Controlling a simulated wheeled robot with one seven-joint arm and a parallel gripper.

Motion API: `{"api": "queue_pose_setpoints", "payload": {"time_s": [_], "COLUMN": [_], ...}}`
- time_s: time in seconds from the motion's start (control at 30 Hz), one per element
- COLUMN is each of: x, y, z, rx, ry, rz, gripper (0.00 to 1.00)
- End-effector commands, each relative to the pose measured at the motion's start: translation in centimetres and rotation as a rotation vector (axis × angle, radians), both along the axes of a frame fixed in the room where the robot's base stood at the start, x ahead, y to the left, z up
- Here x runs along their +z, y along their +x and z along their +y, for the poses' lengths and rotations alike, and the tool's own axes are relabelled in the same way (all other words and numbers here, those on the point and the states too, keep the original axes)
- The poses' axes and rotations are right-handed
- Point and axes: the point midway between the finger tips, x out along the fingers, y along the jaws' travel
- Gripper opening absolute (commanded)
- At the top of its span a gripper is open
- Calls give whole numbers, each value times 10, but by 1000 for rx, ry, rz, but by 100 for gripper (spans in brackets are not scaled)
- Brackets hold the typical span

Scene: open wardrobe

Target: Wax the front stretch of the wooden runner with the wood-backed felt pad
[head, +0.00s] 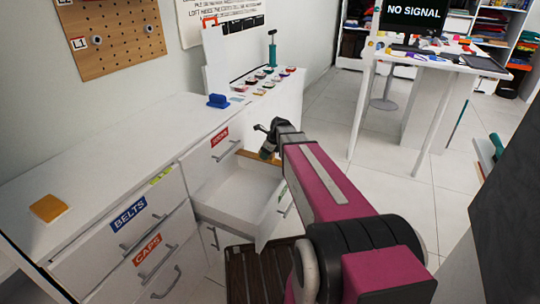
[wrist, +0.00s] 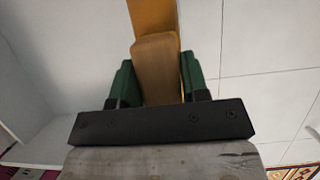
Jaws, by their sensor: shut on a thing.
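My gripper (head: 268,148) is over the far side of the pulled-out white drawer (head: 217,204). In the wrist view its green fingers (wrist: 158,82) are shut on the wood-backed pad (wrist: 156,60), seen as a brown wooden block. The pad's felt face is hidden. The wooden runner (head: 246,154) is a yellow-orange strip by the drawer's far side, partly hidden by my gripper. In the wrist view a yellow-orange strip (wrist: 153,14), likely the runner, extends beyond the pad. I cannot tell whether the pad touches it.
The white dresser (head: 120,150) has labelled drawers. On its top are a yellow-orange block (head: 49,208) and a blue object (head: 218,101). A dark slatted piece (head: 250,275) is below the drawer. A white table (head: 440,62) stands at the back right, with open tiled floor before it.

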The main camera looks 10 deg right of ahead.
Motion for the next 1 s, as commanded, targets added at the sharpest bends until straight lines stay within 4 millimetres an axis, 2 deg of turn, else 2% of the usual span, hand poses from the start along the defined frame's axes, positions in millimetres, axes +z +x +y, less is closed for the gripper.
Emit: {"api": "queue_pose_setpoints", "payload": {"time_s": [0.53, 0.83, 1.0], "x": [-1, 0, 1], "y": [18, 24, 20], "z": [24, 31, 27], "rx": [1, -1, -1], "ry": [0, -1, -1], "rz": [0, 1, 0], "gripper": [13, 13, 13]}}
